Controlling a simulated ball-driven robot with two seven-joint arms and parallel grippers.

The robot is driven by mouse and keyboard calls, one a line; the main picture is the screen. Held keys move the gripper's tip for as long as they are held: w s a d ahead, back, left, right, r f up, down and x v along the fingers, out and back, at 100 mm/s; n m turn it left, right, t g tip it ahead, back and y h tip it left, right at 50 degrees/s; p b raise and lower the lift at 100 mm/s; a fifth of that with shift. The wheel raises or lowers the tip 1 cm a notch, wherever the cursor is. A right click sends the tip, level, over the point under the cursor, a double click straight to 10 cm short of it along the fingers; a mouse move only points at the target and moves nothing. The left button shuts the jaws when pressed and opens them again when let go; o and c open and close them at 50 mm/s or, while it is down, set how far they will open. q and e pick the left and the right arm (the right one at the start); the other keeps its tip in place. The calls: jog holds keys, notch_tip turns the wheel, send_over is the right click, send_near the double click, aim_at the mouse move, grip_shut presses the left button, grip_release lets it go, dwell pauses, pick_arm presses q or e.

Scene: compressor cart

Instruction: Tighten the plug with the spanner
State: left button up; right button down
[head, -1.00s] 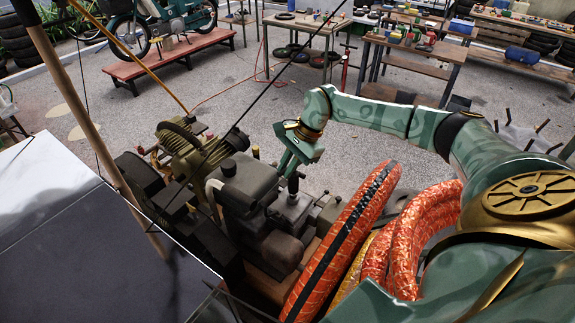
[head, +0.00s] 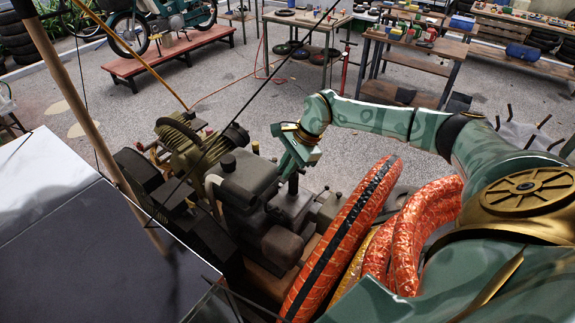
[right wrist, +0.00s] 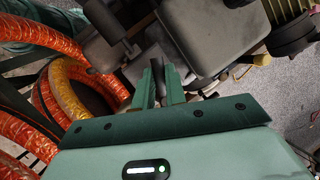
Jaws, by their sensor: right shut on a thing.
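The compressor (head: 247,180) sits on the cart below the middle of the head view, with a dark block, a finned part and a flywheel. My right gripper (head: 286,172) reaches down over the right side of this machine. In the right wrist view my right gripper (right wrist: 163,88) has its green fingers close together, shut on a thin dark thing that I take for the spanner. Its far end is lost against the dark machine parts. I cannot pick out the plug; the gripper and machine parts may hide it. My left gripper is not in view.
Orange hoses (head: 345,240) stand coiled to the right of the machine, close to my right arm. A grey panel (head: 90,225) and a wooden pole (head: 85,125) are on the left. Work tables (head: 305,22) stand at the back, with open floor before them.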

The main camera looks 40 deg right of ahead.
jog(key=shift+w+m, duration=0.1)
jog(key=shift+m, duration=0.4)
jog(key=shift+r, duration=0.1)
jog(key=shift+w+r+m+t+h+p, duration=0.15)
jog(key=shift+m+t+h+p, duration=0.25)
jog(key=shift+m+p, duration=0.35)
jog(key=shift+w+d+f+m, duration=0.1)
jog(key=shift+w+f+m, duration=0.1)
jog(key=shift+m, duration=0.45)
jog(key=shift+s, duration=0.1)
jog(key=shift+r+m+t+h+p, duration=0.15)
jog(key=shift+m+t+h+p, duration=0.15)
jog(key=shift+m+p, duration=0.25)
jog(key=shift+w+d+m+h+p, duration=0.1)
jog(key=shift+w+m+h+p, duration=0.25)
jog(key=shift+m, duration=0.5)
